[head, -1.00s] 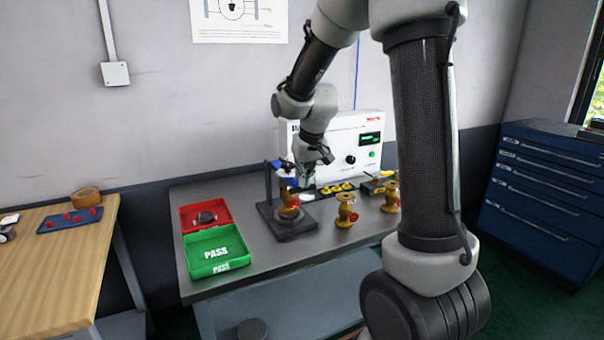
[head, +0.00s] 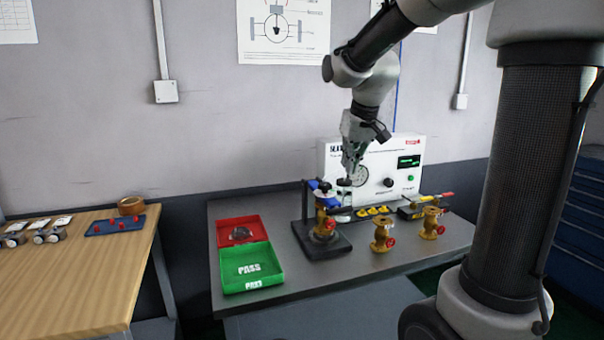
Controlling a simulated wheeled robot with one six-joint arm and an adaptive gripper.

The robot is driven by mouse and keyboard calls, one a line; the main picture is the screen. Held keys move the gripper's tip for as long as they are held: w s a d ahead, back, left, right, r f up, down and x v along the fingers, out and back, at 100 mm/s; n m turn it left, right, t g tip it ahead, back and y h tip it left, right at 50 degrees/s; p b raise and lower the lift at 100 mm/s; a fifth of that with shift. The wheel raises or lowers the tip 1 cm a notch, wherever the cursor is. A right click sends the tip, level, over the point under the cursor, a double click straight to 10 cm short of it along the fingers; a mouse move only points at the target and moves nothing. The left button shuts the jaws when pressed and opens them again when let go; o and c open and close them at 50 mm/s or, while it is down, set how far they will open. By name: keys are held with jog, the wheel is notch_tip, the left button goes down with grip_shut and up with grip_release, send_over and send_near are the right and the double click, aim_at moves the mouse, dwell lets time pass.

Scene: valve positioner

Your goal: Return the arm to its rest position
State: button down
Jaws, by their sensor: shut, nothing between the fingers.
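My gripper (head: 346,178) points down at the end of my arm, in front of the white test unit (head: 333,152) and above the back of the grey bench. It is small in the picture and looks shut with nothing in it. The test stand (head: 331,241) is just below and left of it, holding a brass valve (head: 323,222) with a blue part at its top. Whether the fingertips touch anything on the stand cannot be told. My arm arches up from the column at the right.
Two brass valves (head: 382,237) (head: 431,222) stand on the bench to the right. A red tray (head: 227,226) and a green PASS tray (head: 236,284) sit at the left. Yellow parts (head: 381,211) lie near the test unit. A wooden table (head: 80,275) is further left.

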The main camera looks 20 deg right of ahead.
jog(key=s+f, duration=0.2)
jog(key=s, duration=2.2)
jog(key=shift+s+f, duration=0.2)
jog(key=shift+s, duration=0.05)
